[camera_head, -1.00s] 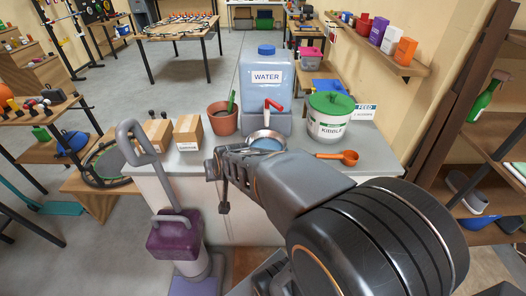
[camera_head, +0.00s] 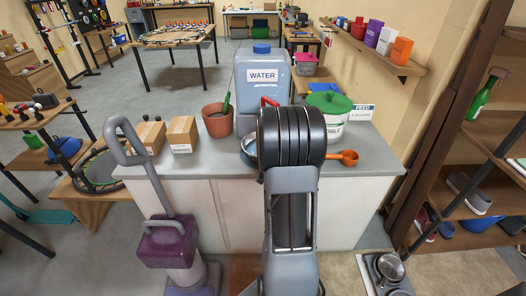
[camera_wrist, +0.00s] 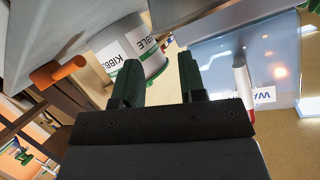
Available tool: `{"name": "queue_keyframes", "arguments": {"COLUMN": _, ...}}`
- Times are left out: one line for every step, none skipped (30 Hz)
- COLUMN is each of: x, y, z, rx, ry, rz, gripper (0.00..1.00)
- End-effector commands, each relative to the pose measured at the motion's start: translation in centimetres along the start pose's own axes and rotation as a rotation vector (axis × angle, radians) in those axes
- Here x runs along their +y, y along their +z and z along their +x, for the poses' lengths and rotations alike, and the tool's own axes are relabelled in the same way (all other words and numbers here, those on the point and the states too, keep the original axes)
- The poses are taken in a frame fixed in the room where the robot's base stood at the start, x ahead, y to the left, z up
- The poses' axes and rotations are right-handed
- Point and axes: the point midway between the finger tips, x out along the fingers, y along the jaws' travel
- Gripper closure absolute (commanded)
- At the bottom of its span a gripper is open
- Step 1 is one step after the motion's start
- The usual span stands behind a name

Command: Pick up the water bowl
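The water bowl (camera_head: 247,150) is on the grey counter in front of the blue water jug (camera_head: 262,82) in the head view. Only its left part shows; my arm covers the rest. I cannot make the bowl out in the wrist view. My gripper (camera_wrist: 160,78) shows in the wrist view with its two green fingers apart and nothing seen between them. It is hidden behind my arm in the head view. The wrist view is turned over and shows the jug (camera_wrist: 225,60) and its red-and-white tap beyond the fingers.
A kibble tub (camera_head: 331,113) with a green lid and an orange scoop (camera_head: 345,156) stand right of my arm. A terracotta pot (camera_head: 217,122) and cardboard boxes (camera_head: 182,134) stand left. A purple upright cleaner (camera_head: 168,244) stands at the counter's front left.

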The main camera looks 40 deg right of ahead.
Motion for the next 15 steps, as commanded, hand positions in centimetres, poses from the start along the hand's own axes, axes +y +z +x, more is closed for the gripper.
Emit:
{"name": "queue_keyframes", "arguments": {"x": 0.0, "y": 0.0, "z": 0.6, "rx": -0.001, "ry": 0.001, "rz": 0.0, "gripper": 0.62}}
{"name": "queue_keyframes", "arguments": {"x": 0.0, "y": 0.0, "z": 0.9, "rx": -0.001, "ry": 0.001, "rz": 0.0, "gripper": 0.62}}
{"name": "queue_keyframes", "arguments": {"x": 0.0, "y": 0.0, "z": 1.2, "rx": -0.001, "ry": 0.0, "rz": 0.0, "gripper": 0.62}}
{"name": "queue_keyframes", "arguments": {"x": 0.0, "y": 0.0, "z": 1.4, "rx": -0.001, "ry": 0.0, "rz": 0.001, "gripper": 0.62}}
{"name": "queue_keyframes", "arguments": {"x": 0.0, "y": 0.0, "z": 1.5, "rx": -0.001, "ry": 0.0, "rz": 0.0, "gripper": 0.62}}
{"name": "queue_keyframes", "arguments": {"x": 0.0, "y": 0.1, "z": 1.6, "rx": -0.001, "ry": 0.0, "rz": 0.0, "gripper": 0.62}}
{"name": "queue_keyframes", "arguments": {"x": 0.0, "y": 0.1, "z": 1.7, "rx": -0.002, "ry": -0.001, "rz": 0.0, "gripper": 0.62}}
{"name": "queue_keyframes", "arguments": {"x": 0.0, "y": 0.1, "z": 1.9, "rx": -0.002, "ry": -0.001, "rz": 0.0, "gripper": 0.62}}
{"name": "queue_keyframes", "arguments": {"x": 0.0, "y": 0.1, "z": 2.1, "rx": -0.002, "ry": 0.0, "rz": 0.0, "gripper": 0.62}}
{"name": "queue_keyframes", "arguments": {"x": 0.0, "y": 0.1, "z": 2.5, "rx": -0.002, "ry": 0.0, "rz": 0.0, "gripper": 0.62}}
{"name": "queue_keyframes", "arguments": {"x": 0.0, "y": 0.1, "z": 2.8, "rx": -0.003, "ry": 0.0, "rz": 0.0, "gripper": 0.62}}
{"name": "queue_keyframes", "arguments": {"x": 0.0, "y": 0.1, "z": 3.4, "rx": -0.003, "ry": 0.0, "rz": -0.001, "gripper": 0.62}}
{"name": "queue_keyframes", "arguments": {"x": 0.0, "y": 0.1, "z": 3.8, "rx": -0.003, "ry": 0.0, "rz": -0.001, "gripper": 0.62}}
{"name": "queue_keyframes", "arguments": {"x": 0.0, "y": 0.1, "z": 4.2, "rx": -0.003, "ry": 0.001, "rz": 0.0, "gripper": 0.62}}
{"name": "queue_keyframes", "arguments": {"x": 0.0, "y": 0.1, "z": 4.8, "rx": -0.003, "ry": 0.001, "rz": 0.0, "gripper": 0.62}}
